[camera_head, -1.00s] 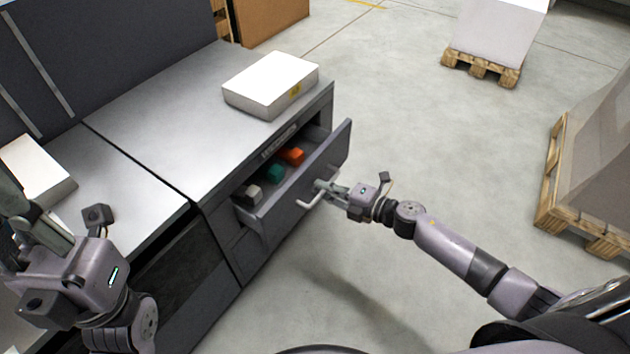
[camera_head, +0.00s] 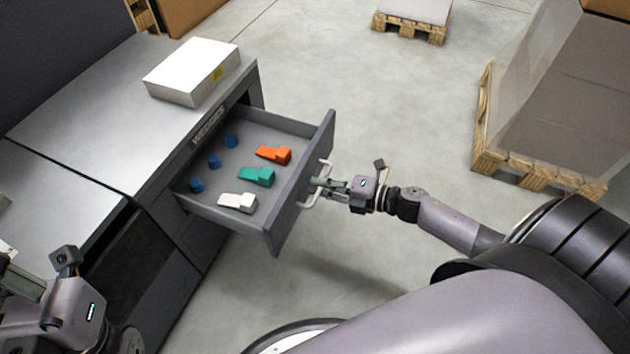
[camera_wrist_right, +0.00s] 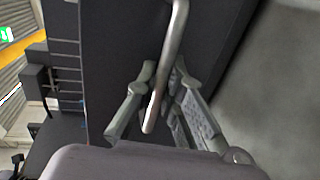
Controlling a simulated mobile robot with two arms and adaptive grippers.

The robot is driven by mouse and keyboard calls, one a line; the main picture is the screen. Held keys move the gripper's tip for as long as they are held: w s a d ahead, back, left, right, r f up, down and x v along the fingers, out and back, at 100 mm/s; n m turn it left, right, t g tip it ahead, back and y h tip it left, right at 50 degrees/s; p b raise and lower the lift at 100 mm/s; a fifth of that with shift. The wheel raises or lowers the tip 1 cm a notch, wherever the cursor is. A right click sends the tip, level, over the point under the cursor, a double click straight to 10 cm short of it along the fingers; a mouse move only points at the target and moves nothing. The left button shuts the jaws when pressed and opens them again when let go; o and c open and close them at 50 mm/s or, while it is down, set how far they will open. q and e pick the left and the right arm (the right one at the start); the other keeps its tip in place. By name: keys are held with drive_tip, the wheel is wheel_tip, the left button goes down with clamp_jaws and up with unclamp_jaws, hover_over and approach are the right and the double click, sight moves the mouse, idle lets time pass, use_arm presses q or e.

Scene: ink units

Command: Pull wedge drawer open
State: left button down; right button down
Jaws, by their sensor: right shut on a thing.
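The wedge drawer (camera_head: 290,205) stands pulled well out of the grey cabinet in the head view. Inside it lie an orange wedge (camera_head: 273,155), a green wedge (camera_head: 257,176) and a white wedge (camera_head: 238,202), with several blue round pieces (camera_head: 214,161) behind them. My right gripper (camera_head: 320,184) is shut on the drawer's bar handle (camera_head: 309,200). The handle (camera_wrist_right: 172,60) also runs between the fingers in the right wrist view. My left gripper (camera_head: 18,281) is at the lower left, away from the drawer, its fingertips cut off by the picture edge.
A white box (camera_head: 193,72) lies on the cabinet top (camera_head: 90,110). A loaded pallet (camera_head: 540,175) stands at the right and another pallet (camera_head: 408,28) at the back. The floor (camera_head: 400,110) in front of the drawer is clear.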

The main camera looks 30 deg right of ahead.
drive_tip(key=c, duration=2)
unclamp_jaws()
drive_tip(key=shift+o, duration=0.2)
drive_tip(key=shift+s, duration=0.1)
drive_tip(key=v, duration=1.2)
drive_tip(key=shift+f, duration=0.1)
